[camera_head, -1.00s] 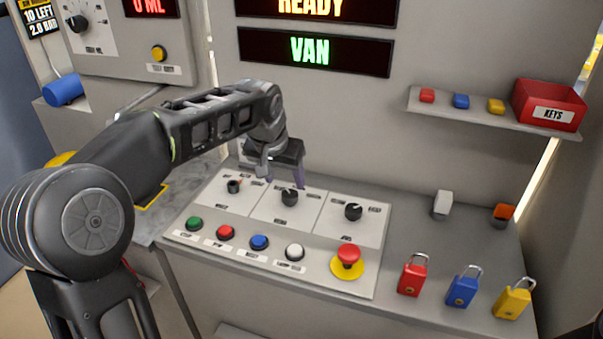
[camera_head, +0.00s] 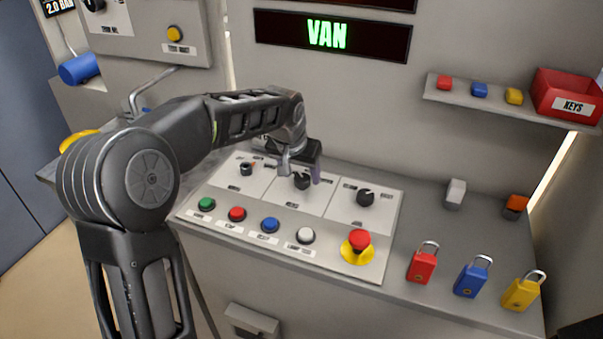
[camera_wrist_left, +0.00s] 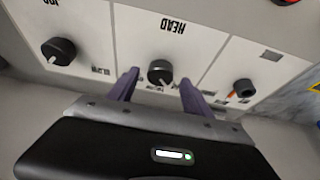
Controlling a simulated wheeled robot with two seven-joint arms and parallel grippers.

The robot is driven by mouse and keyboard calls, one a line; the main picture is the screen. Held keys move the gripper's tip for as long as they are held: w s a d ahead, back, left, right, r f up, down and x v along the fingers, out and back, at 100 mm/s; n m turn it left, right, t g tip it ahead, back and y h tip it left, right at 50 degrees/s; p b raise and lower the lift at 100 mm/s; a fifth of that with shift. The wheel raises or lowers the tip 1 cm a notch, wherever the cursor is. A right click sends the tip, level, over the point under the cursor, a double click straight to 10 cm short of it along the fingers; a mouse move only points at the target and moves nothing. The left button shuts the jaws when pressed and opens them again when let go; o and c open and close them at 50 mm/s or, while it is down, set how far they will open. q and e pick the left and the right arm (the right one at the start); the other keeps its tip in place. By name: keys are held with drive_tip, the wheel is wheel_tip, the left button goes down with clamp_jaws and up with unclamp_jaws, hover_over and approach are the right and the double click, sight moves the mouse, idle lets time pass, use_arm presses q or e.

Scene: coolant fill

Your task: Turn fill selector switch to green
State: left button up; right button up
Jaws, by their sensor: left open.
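A sloped white panel (camera_head: 290,232) carries three black rotary knobs. The middle knob (camera_head: 302,181) sits under a label that reads HEAD in the wrist view, where the knob also shows (camera_wrist_left: 160,72). I cannot read which knob is the fill selector. My left gripper (camera_head: 300,172) is open above the middle knob. In the wrist view its purple fingers (camera_wrist_left: 158,82) appear on either side of that knob; contact is unclear. My right gripper is out of view.
Green (camera_head: 206,204), red (camera_head: 237,213), blue (camera_head: 270,225) and white (camera_head: 305,235) buttons line the panel front, beside a red emergency button (camera_head: 359,240). Red (camera_head: 422,265), blue (camera_head: 471,279) and yellow (camera_head: 521,293) padlocks stand to the right. A display (camera_head: 333,36) reads VAN.

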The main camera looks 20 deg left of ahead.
use_arm(q)
drive_tip(key=shift+w+f, duration=0.25)
drive_tip(key=shift+f, duration=0.4)
clamp_jaws()
